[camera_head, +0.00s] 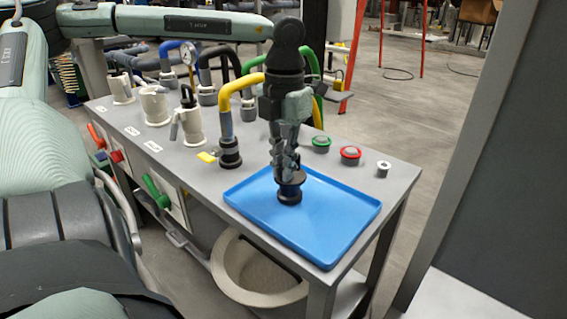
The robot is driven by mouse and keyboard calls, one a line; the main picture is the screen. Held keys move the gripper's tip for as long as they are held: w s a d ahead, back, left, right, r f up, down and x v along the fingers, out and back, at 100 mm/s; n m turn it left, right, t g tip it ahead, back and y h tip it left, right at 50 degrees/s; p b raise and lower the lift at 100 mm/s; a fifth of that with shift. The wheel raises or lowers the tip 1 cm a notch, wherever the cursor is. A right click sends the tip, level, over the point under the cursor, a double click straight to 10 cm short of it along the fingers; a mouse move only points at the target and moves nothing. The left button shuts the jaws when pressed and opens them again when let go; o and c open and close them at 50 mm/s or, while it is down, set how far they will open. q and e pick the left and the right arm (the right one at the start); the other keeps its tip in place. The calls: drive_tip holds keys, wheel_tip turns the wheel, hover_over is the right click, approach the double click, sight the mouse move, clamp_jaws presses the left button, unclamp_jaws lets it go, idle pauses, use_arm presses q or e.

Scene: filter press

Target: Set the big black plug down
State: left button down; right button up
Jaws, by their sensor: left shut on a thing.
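My left gripper (288,165) points straight down over the blue tray (335,217) on the grey bench. It is shut on the big black plug (289,193), a dark round piece with a wider flange. The plug is upright at the tray's left-middle part, and its bottom appears at or very near the tray floor; I cannot tell if it touches. The gripper fingers hide part of the plug's top. The rest of the tray is empty. My right gripper is not in view.
Behind the tray are a green button (321,142), a red button (350,154) and a small metal nut-like piece (383,169). A yellow hose (238,87) and its black fitting (230,152) stand left of the gripper. A beige tub (250,275) sits below the bench.

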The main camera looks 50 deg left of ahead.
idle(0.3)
use_arm(q)
drive_tip(key=shift+f, duration=0.1)
drive_tip(key=c, duration=2.1)
unclamp_jaws()
drive_tip(key=shift+o, duration=2.4)
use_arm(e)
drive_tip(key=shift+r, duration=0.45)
